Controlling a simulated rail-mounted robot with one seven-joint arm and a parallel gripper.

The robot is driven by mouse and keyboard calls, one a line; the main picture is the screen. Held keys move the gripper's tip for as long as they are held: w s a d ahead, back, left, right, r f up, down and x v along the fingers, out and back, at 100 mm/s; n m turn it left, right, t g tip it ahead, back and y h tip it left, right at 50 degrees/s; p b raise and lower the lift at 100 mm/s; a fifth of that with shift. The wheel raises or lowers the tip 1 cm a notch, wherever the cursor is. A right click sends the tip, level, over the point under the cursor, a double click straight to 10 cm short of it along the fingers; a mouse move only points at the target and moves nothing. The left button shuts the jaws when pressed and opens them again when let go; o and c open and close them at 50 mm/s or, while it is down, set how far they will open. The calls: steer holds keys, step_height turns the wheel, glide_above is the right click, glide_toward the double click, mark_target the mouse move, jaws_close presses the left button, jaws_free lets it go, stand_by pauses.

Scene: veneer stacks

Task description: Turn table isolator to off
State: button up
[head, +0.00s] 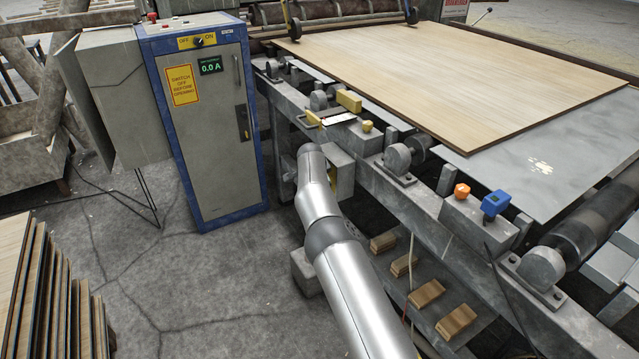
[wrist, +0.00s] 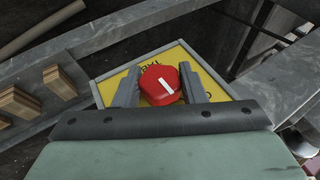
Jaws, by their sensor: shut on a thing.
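The table isolator shows in the wrist view as a red round knob (wrist: 160,87) with a white pointer line on a yellow plate (wrist: 198,58). The line is slanted in the picture. Lettering on the plate is mostly hidden by the knob and fingers. My gripper (wrist: 157,76) has one finger on each side of the knob and is shut on it. In the head view the isolator's grey box (head: 343,172) is on the near side of the table frame. My arm hides the knob and fingertips there.
A blue-edged cabinet (head: 210,130) at the left has its own OFF/ON switch (head: 199,41) and a 0.0 A display. A veneer sheet (head: 450,75) lies on the table. Orange (head: 461,191) and blue (head: 494,203) controls sit on the frame. Wood blocks (head: 426,293) lie below.

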steer(key=shift+g+b, duration=0.3)
steer(key=shift+b, duration=0.15)
stand_by(0.4)
steer(key=o, duration=1)
steer(key=shift+s+r, duration=0.15)
steer(key=shift+r, duration=0.4)
steer(key=v, duration=1.6)
steer(key=shift+s+a, duration=0.2)
steer(key=shift+a, duration=0.05)
